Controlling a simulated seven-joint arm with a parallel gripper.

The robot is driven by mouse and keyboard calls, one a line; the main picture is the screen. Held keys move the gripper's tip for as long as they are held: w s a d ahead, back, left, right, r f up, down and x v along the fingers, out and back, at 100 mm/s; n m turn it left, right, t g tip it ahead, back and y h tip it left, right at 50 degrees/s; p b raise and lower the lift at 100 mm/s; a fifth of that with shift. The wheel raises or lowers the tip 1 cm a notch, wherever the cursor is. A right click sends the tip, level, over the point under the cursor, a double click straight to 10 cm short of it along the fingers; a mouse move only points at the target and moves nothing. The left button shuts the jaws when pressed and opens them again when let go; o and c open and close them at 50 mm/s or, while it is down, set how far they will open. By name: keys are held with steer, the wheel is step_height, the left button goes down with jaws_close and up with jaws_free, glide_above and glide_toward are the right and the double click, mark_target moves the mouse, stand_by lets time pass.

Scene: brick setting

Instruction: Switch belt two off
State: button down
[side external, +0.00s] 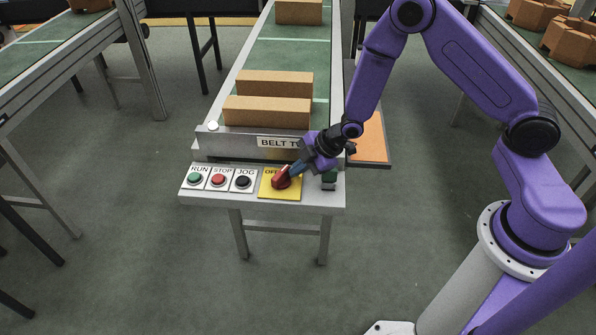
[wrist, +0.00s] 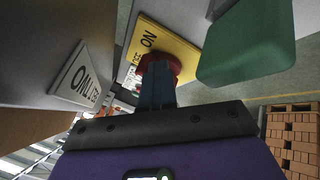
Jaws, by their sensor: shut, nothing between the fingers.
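A red rotary knob (side external: 281,179) sits on a yellow plate (side external: 279,193) on the control shelf at the end of the belt. "OFF" shows at the plate's upper left in the side view; "ON" shows on the plate (wrist: 186,47) in the wrist view. The knob also shows in the wrist view (wrist: 170,62), partly behind my fingers. My gripper (side external: 293,172) is shut, pointing down at the knob, its blue fingertips at or touching it. I cannot tell which way the knob points. A sign (side external: 278,142) starting "BELT" is partly covered by my gripper.
Green RUN (side external: 194,179), red STOP (side external: 219,180) and black JOG (side external: 243,182) buttons are left of the plate. A green block (side external: 329,180) stands close on its right, large in the wrist view. Bricks (side external: 267,110) lie on the belt behind.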

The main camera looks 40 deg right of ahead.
steer(key=shift+w+d+r, duration=0.1)
steer(key=v, duration=1.7)
stand_by(0.4)
steer(key=s+a+f+m+t+h, duration=0.1)
steer(key=s+a+f+m+h, duration=0.1)
steer(key=m, duration=1.5)
steer(key=s+a+f+m+t+h, duration=0.2)
steer(key=a+f+m, duration=0.3)
steer(key=m, duration=1.2)
steer(key=shift+s+a+m+t+h, duration=0.3)
steer(key=shift+s+a+m, duration=0.1)
steer(key=shift+a, duration=0.25)
steer(key=shift+w+f, duration=0.1)
